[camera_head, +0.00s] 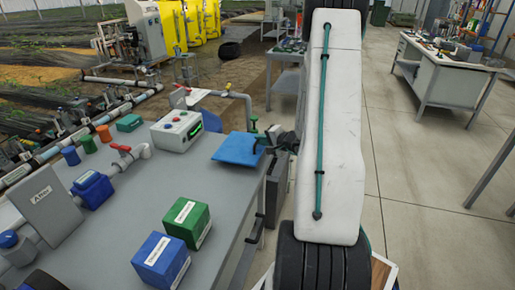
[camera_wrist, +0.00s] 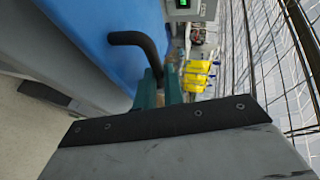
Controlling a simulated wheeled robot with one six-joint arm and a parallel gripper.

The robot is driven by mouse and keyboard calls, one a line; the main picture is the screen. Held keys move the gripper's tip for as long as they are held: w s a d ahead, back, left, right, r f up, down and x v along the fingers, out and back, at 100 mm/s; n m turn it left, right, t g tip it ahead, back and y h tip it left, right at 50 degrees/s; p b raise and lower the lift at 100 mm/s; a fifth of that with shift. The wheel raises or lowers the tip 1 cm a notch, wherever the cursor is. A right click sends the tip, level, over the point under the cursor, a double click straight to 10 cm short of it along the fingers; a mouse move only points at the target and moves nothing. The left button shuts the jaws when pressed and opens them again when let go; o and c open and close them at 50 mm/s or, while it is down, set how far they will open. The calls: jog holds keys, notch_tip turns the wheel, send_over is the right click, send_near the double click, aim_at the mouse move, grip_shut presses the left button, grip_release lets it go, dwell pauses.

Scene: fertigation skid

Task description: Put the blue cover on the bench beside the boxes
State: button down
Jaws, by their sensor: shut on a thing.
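The blue cover (camera_head: 238,149) is a flat square plate at the right edge of the grey bench (camera_head: 128,205) in the head view. My gripper (camera_head: 268,142) is at its right side, partly hidden by my white arm. In the wrist view the cover (camera_wrist: 95,35) fills the upper left, with a bent black handle (camera_wrist: 130,38) on it. My gripper's green fingers (camera_wrist: 160,90) are shut at the handle. I cannot tell whether the cover touches the bench. The green box (camera_head: 187,222) and blue box (camera_head: 160,262) stand on the bench, nearer the camera.
A white control box (camera_head: 178,131) with buttons stands left of the cover. Blue, orange and green caps, a red-handled valve (camera_head: 122,148) and a labelled grey panel (camera_head: 45,204) line the bench's left side. Bare bench top lies between the control box and the boxes.

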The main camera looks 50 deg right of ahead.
aim_at(259, 145)
jog(key=shift+w+d, duration=0.35)
jog(key=shift+w, duration=0.15)
notch_tip(259, 145, down, 4)
jog(key=shift+r, duration=0.2)
jog(key=c, duration=1.5)
grip_release()
